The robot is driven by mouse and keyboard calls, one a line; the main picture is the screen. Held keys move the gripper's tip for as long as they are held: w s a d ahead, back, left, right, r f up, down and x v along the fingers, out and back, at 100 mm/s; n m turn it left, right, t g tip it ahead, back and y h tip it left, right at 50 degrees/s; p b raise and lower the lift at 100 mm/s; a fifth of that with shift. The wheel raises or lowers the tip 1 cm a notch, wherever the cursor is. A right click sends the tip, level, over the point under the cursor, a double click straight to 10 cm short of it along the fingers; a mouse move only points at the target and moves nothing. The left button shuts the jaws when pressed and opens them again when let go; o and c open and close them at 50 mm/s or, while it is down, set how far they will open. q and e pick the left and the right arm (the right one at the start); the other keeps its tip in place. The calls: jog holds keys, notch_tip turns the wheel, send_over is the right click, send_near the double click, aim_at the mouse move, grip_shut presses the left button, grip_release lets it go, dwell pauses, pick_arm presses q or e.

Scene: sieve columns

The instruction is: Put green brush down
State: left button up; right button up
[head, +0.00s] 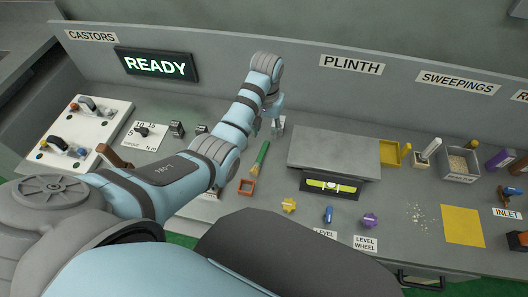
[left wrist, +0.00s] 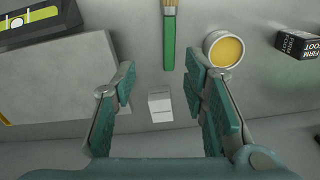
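My left gripper (head: 272,118) is over the bench beyond the brush's handle end. In the left wrist view my left gripper (left wrist: 160,85) is open, its fingers wide apart. A small white block (left wrist: 160,107) shows between the fingers, lower down on the bench. My right gripper is not in view.
The grey plinth slab (head: 335,146) stands right of the brush, with a green level (head: 331,186) at its front. An orange square frame (head: 246,187) lies near the bristles. A cup with yellow contents (left wrist: 225,48) and a black FIRM FOOT box (left wrist: 298,43) are close by.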

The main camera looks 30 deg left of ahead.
pick_arm(q)
jog(key=b, duration=0.3)
send_over(261, 156)
jog(key=f, duration=0.6)
jog(key=shift+s+d+f, duration=0.1)
jog(key=shift+d+f, duration=0.25)
jog(key=shift+f, duration=0.05)
jog(key=f, duration=0.2)
jog(key=f+b, duration=0.1)
jog(key=f, duration=0.1)
jog(key=f+b, duration=0.1)
jog(key=f, duration=0.1)
jog(key=shift+a+f, duration=0.1)
jog(key=shift+a, duration=0.3)
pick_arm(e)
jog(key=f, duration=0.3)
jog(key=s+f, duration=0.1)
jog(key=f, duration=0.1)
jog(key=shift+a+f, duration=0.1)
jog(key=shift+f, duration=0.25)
pick_arm(q)
grip_shut()
